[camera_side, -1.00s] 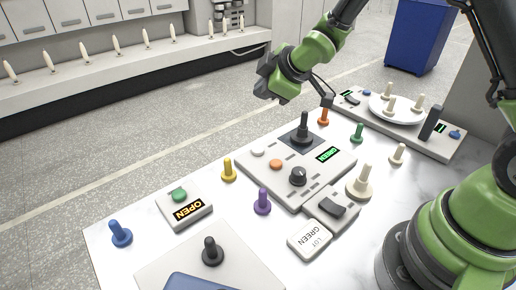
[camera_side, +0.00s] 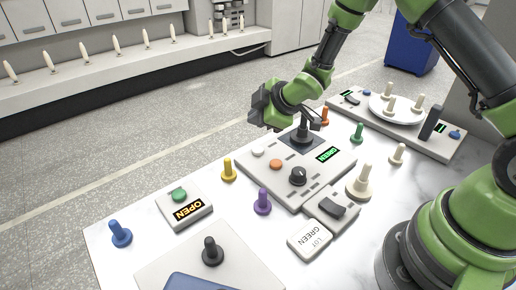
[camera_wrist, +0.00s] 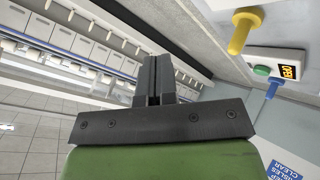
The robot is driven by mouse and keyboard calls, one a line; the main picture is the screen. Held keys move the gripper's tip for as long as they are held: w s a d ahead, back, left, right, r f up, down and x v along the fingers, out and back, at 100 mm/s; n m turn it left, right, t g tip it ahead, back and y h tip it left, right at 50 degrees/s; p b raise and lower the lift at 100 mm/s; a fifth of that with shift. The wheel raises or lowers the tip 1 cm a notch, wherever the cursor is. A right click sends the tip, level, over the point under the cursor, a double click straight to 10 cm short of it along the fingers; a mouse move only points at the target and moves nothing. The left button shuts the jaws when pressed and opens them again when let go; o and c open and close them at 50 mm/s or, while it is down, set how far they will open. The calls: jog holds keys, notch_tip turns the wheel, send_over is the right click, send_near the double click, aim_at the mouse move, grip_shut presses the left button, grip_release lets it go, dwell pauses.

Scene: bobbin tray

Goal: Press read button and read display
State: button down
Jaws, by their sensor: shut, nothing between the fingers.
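The grey control panel (camera_side: 285,192) lies in the middle of the table. It has a white button (camera_side: 257,152), an orange button (camera_side: 275,164), a black knob (camera_side: 298,176) and a small display (camera_side: 328,154) with green letters that look like GREEN. I cannot tell which button is the read button. A black bobbin (camera_side: 304,133) stands on the panel's dark square. My gripper (camera_side: 256,108) is above and behind the panel's far left edge, apart from the buttons, tilted sideways. In the wrist view its fingers (camera_wrist: 153,80) are together and empty.
A box with a green button and OPEN display (camera_side: 187,210) stands left. Yellow (camera_side: 228,171), purple (camera_side: 262,203), blue (camera_side: 120,234), orange and green bobbins stand around. A card (camera_side: 310,238) reads LOT GREEN. A rear panel holds a white plate (camera_side: 376,104) with cream bobbins.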

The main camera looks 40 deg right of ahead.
aim_at(257, 150)
jog(key=shift+f, duration=2.75)
jog(key=shift+f, duration=0.4)
jog(key=shift+f, duration=0.4)
dwell(0.4)
jog(key=shift+r, duration=0.85)
jog(key=shift+r, duration=0.1)
jog(key=shift+r, duration=2.4)
